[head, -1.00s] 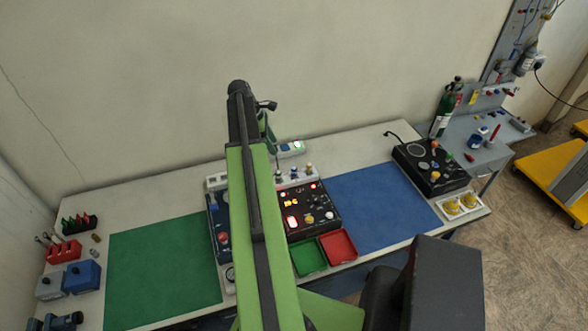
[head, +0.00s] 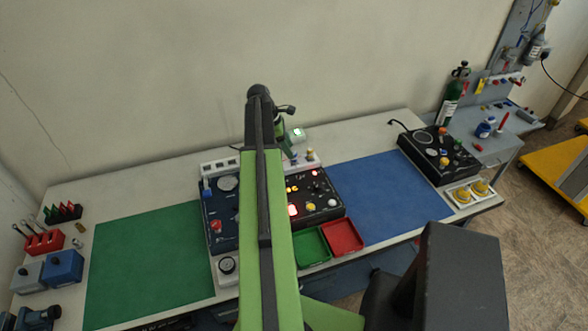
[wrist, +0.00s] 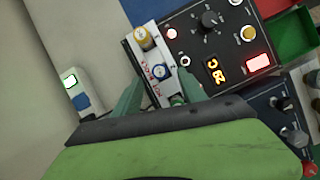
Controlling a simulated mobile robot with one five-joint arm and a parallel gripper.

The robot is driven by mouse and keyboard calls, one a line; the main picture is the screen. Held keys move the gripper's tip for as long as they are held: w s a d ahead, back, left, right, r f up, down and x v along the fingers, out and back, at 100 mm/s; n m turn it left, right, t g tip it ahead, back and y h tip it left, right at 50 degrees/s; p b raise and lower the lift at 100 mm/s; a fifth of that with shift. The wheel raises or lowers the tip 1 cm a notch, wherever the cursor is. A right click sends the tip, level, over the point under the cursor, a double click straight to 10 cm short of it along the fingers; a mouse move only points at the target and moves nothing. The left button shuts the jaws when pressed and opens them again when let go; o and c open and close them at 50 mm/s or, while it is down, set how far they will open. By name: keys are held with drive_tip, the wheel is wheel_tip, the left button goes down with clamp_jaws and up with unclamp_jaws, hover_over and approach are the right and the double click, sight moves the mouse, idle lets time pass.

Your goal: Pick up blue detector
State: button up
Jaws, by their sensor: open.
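A small piece with a blue top (wrist: 157,62), which fits the blue detector, stands in a pale labelled rack (wrist: 144,67). It also shows small in the head view (head: 295,157), just right of my arm. My gripper (wrist: 155,84) is open, its two green fingers spread on either side of the rack near this piece. Nothing is held. The blue-topped piece is just beyond the fingertips in the wrist view, and I see no contact. In the head view my arm hides most of the gripper.
A black panel (wrist: 215,45) with knobs and lit displays adjoins the rack. A white device with a green screen (wrist: 76,90) lies on the other side. Green (head: 130,255) and blue (head: 390,190) mats are clear.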

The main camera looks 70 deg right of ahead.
sight(294, 160)
drive_tip(key=b+x, duration=0.5)
drive_tip(key=shift+f, duration=0.15)
drive_tip(key=shift+s+r, duration=0.1)
drive_tip(key=shift+r, duration=0.1)
drive_tip(key=shift+c, duration=0.4)
clamp_jaws()
